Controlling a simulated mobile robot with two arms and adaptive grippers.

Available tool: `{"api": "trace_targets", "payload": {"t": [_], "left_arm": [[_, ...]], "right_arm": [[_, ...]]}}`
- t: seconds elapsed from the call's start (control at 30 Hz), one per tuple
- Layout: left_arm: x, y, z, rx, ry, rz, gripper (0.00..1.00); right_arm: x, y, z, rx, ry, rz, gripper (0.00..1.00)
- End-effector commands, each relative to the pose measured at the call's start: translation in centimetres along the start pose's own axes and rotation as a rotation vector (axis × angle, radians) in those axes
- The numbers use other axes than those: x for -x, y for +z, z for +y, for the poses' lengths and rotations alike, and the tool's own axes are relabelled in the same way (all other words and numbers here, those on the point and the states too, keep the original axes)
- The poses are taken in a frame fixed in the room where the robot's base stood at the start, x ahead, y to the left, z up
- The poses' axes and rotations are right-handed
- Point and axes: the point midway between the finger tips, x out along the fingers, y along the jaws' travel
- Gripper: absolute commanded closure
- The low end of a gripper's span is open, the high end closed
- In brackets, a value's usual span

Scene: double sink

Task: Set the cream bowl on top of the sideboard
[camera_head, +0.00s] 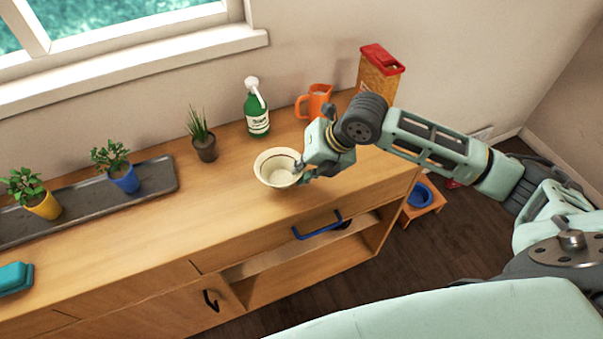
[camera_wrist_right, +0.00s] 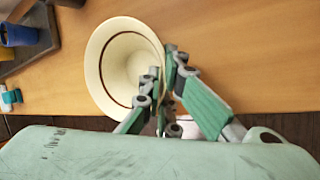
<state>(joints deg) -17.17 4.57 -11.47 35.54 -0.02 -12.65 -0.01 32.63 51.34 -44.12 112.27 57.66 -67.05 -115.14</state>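The cream bowl (camera_head: 265,170) has a dark line inside its rim and shows over the wooden top of the sideboard (camera_head: 150,235), near its front edge. My right gripper (camera_head: 301,174) is at the bowl's right side. In the right wrist view, its fingers (camera_wrist_right: 160,85) close on the rim of the bowl (camera_wrist_right: 105,60), one inside and one outside. The bowl's mouth faces up. I cannot tell whether its base touches the top. My left gripper is not in view.
A potted grass (camera_head: 202,138) is to the left, with a dark tray (camera_head: 95,203) beyond. The top left of the bowl is clear.

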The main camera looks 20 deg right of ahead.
Motion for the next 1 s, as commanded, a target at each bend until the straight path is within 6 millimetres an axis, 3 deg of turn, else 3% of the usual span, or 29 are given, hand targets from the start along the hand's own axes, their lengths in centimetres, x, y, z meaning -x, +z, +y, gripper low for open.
{"api": "trace_targets", "payload": {"t": [0.27, 0.4, 0.67, 1.0], "left_arm": [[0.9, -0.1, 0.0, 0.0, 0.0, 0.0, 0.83], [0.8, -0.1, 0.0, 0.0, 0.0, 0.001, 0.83], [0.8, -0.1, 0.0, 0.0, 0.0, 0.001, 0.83], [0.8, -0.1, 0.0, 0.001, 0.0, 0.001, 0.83]], "right_arm": [[-2.8, -0.9, -1.5, 0.0, 0.0, 0.002, 1.0], [-2.8, -0.9, -1.6, 0.001, 0.0, 0.001, 1.0], [-2.8, -0.9, -1.6, 0.0, -0.001, 0.001, 0.77], [-2.5, -0.8, -1.6, 0.001, -0.001, 0.0, 0.77]]}}
